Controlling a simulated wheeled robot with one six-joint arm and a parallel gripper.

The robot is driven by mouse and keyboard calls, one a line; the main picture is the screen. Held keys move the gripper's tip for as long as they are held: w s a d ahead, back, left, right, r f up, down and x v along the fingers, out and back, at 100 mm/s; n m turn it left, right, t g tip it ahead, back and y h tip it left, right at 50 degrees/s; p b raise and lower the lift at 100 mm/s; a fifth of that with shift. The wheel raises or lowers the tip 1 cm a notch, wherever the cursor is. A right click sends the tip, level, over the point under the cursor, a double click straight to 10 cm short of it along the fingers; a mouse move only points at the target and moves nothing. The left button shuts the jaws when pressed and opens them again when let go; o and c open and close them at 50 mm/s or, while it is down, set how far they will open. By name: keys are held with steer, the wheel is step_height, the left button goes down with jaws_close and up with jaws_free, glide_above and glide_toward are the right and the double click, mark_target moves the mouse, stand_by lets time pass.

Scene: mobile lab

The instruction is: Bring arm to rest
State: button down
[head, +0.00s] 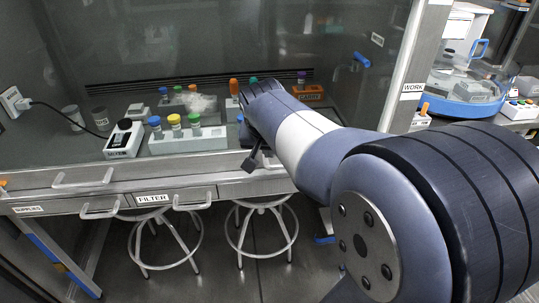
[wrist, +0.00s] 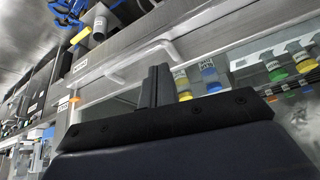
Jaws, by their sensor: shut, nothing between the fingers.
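My arm (head: 305,138) reaches from the lower right across the front of the hood bench in the head view, its far end over the bench's front edge. My gripper (wrist: 155,86) shows in the wrist view as dark fingers close together with nothing between them. In the head view the gripper is mostly hidden by the arm; a small dark part shows just above the front edge. The wrist view is tilted, with the bench front and a drawer handle (wrist: 140,60) beyond the fingers.
A white rack (head: 188,142) with colour-capped vials stands on the bench left of my arm, beside a small white device (head: 124,140). An orange box labelled CARRY (head: 308,93) stands behind. Stools (head: 262,230) stand below. A blue-rimmed machine (head: 465,85) is at right.

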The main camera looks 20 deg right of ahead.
mark_target(271, 168)
steer(key=v, duration=0.5)
steer(key=shift+r, duration=0.1)
steer(key=b+x, duration=0.3)
steer(key=x, duration=1.1)
steer(key=shift+s+a, duration=0.1)
steer(key=shift+s, duration=0.1)
